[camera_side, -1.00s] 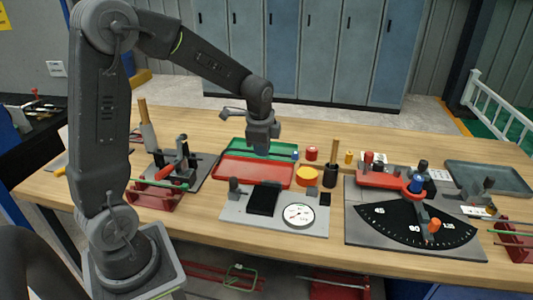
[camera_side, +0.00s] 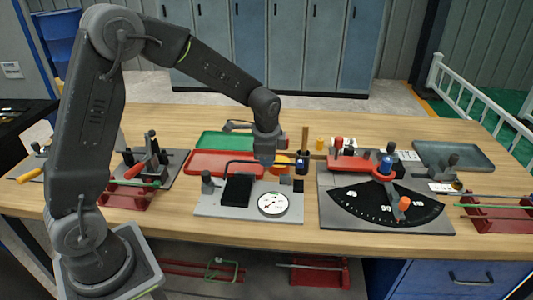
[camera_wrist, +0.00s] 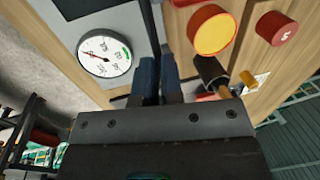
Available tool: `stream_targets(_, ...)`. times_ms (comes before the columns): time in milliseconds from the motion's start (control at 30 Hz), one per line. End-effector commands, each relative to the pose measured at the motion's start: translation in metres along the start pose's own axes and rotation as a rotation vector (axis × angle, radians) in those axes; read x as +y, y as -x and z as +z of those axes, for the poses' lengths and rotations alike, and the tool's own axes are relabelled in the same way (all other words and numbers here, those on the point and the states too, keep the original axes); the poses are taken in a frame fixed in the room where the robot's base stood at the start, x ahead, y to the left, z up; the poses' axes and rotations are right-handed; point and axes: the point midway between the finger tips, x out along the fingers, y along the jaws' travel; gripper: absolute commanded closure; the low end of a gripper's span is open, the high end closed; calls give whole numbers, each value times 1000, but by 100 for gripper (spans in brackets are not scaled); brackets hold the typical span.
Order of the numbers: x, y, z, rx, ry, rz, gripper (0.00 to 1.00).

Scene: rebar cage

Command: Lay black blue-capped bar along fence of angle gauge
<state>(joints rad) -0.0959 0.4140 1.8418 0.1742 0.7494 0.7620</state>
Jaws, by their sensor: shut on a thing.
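My gripper (camera_side: 268,160) is shut on the black bar (camera_side: 243,162), holding it over the back edge of the dial plate. The bar runs left from the jaws and seems to bend down at its left end. A small blue spot to the right of the jaws looks like its cap (camera_side: 301,161). In the wrist view the bar (camera_wrist: 151,22) runs upward from between the fingers (camera_wrist: 158,72). The angle gauge (camera_side: 335,222) stands to the right, with a black scale, red fence block (camera_side: 350,163), blue pivot knob (camera_side: 386,164) and orange-knobbed arm (camera_side: 402,203). The bar is apart from the gauge.
The dial plate (camera_side: 215,208) carries a round dial (camera_side: 272,204) and a black block (camera_side: 237,190). Red tray (camera_side: 205,163) and green tray (camera_side: 222,140) lie behind. An upright wooden rod (camera_side: 305,138) stands between my gripper and the gauge. A grey tray (camera_side: 455,155) is at right.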

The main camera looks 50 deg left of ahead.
Motion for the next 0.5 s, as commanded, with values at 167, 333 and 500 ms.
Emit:
stream_targets(167, 4, -20, 0, -2, 1, 2, 100)
stream_targets(333, 7, -38, 0, -1, 0, 1, 100)
stream_targets(500, 10, -51, 0, 0, 0, 0, 100)
